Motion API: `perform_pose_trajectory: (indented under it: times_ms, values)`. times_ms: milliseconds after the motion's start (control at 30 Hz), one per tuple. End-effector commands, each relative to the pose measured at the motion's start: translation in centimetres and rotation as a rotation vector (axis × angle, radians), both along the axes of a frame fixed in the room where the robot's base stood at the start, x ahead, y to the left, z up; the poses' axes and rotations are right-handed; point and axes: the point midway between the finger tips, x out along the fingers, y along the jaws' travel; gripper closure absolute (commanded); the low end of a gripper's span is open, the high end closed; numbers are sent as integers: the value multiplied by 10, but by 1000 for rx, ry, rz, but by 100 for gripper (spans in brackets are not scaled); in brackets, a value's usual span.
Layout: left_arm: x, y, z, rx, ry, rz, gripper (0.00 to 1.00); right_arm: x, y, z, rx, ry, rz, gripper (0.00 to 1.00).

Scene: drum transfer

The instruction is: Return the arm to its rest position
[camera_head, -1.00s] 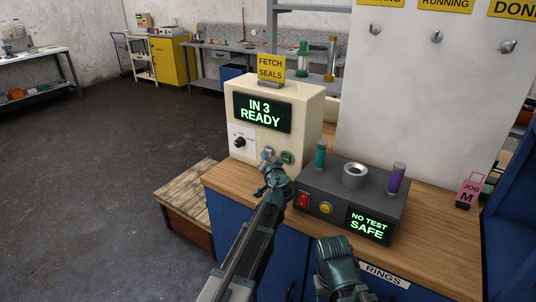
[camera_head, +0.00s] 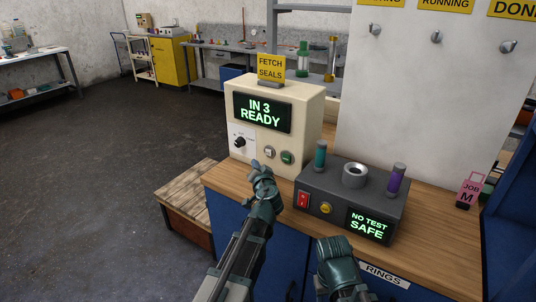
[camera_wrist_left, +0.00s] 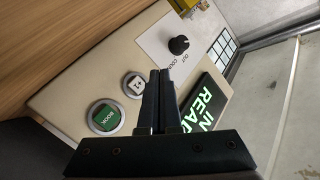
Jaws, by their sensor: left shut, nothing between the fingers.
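My left gripper (camera_head: 256,165) is shut and empty in front of the cream box (camera_head: 312,128), at the bench's left front. In the left wrist view its shut fingers (camera_wrist_left: 159,78) point at the box's face, between the white button (camera_wrist_left: 134,85) and the dark knob (camera_wrist_left: 179,45). Whether the tips touch the panel is unclear. A green button (camera_wrist_left: 106,118) sits beside the white one. The box's screen (camera_head: 262,112) reads "IN 3 READY". My right arm (camera_head: 338,264) shows at the bottom, but its fingers cannot be made out.
A dark grey unit (camera_head: 335,192) reading "NO TEST SAFE" stands right of the box, with a teal cylinder (camera_head: 320,155) and a purple one (camera_head: 396,179) on top. A pink "JOB M" tag (camera_head: 469,191) stands at the right. Open floor (camera_head: 100,180) lies left of the bench.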

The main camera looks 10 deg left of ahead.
Motion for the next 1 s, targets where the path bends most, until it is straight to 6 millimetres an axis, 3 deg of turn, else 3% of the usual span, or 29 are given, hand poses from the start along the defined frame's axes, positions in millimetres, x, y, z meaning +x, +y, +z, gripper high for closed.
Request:
perform_pose_trajectory:
  times_ms: [267,367,433,567,733,900,1000]
  values:
    - [-1,0,0,-2,2,2,100,0,0,0,0,0,0,50]
    - [-11,-2,-4,-26,33,29,100,0,0,5,0,0,0,50]
    - [-29,-5,-13,-68,93,72,100,0,0,12,0,0,0,50]
    - [-85,-25,-48,-181,318,161,100,0,0,28,0,0,0,50]
    - [-171,-71,-96,-306,689,178,100,0,0,43,0,0,0,50]
    - [-255,-123,-119,-385,1038,103,100,0,0,56,0,0,0,50]
    - [-292,-145,-123,-412,1190,47,100,0,0,60,0,0,0,50]
